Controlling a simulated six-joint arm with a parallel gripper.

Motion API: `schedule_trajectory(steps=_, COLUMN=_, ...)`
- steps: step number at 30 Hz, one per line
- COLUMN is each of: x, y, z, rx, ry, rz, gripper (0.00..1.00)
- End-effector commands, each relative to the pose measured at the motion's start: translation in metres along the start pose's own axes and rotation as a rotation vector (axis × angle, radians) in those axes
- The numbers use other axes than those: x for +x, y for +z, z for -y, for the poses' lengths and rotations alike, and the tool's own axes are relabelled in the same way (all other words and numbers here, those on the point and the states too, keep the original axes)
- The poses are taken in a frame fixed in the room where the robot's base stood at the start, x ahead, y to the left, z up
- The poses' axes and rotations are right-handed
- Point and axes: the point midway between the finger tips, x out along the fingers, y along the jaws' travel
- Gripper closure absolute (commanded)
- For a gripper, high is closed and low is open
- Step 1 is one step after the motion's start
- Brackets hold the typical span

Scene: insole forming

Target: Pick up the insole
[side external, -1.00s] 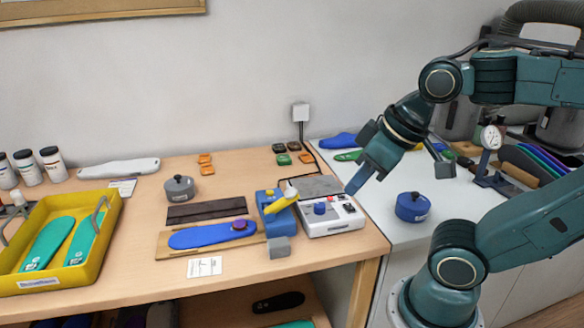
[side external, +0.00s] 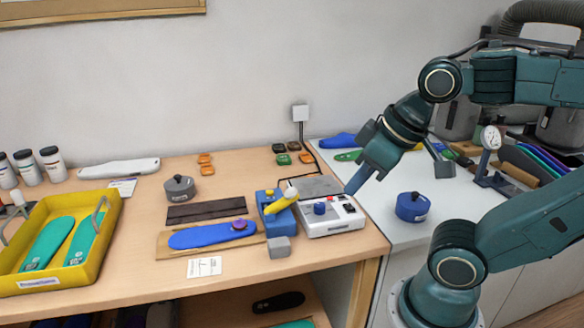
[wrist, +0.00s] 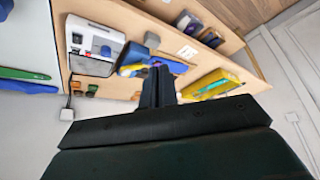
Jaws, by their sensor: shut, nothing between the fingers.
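A blue insole (side external: 200,237) lies flat on a thin wooden board (side external: 172,252), with a purple round piece (side external: 239,225) on its right end. Two teal insoles (side external: 47,245) lie in the yellow tray (side external: 113,215) at the far left. My gripper (side external: 352,188) is shut and empty. It hangs in the air, right of the blue insole and well apart from it, near the white-and-grey control box. In the wrist view my gripper's fingers (wrist: 158,70) are together and partly cover the blue insole (wrist: 176,66).
A blue device with a yellow lever (side external: 278,209) and the control box (side external: 332,221) stand between my gripper and the blue insole. A grey pot (side external: 180,189) and dark strips (side external: 207,209) lie behind it. A blue pot (side external: 411,208) stands on the white table at right.

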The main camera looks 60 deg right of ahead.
Motion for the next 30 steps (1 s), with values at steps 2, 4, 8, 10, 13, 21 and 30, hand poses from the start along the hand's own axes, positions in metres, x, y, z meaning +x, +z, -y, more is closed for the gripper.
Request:
schedule_trajectory(steps=2, x=0.000, y=0.000, z=0.000, rx=0.000, ry=0.000, rz=0.000, gripper=0.82)
schedule_trajectory(steps=4, x=0.000, y=0.000, z=0.000, rx=0.000, ry=0.000, rz=0.000, gripper=0.69)
schedule_trajectory(steps=8, x=0.000, y=0.000, z=0.000, rx=0.000, ry=0.000, rz=0.000, gripper=0.43)
schedule_trajectory(steps=10, x=0.000, y=0.000, z=0.000, rx=0.000, ry=0.000, rz=0.000, gripper=0.29)
schedule_trajectory(steps=13, x=0.000, y=0.000, z=0.000, rx=0.000, ry=0.000, rz=0.000, gripper=0.22)
schedule_trajectory(steps=21, x=0.000, y=-0.001, z=0.000, rx=-0.002, ry=0.000, rz=0.001, gripper=0.22)
schedule_trajectory(steps=30, x=0.002, y=-0.022, z=-0.002, rx=-0.056, ry=0.003, rz=0.039, gripper=0.22)
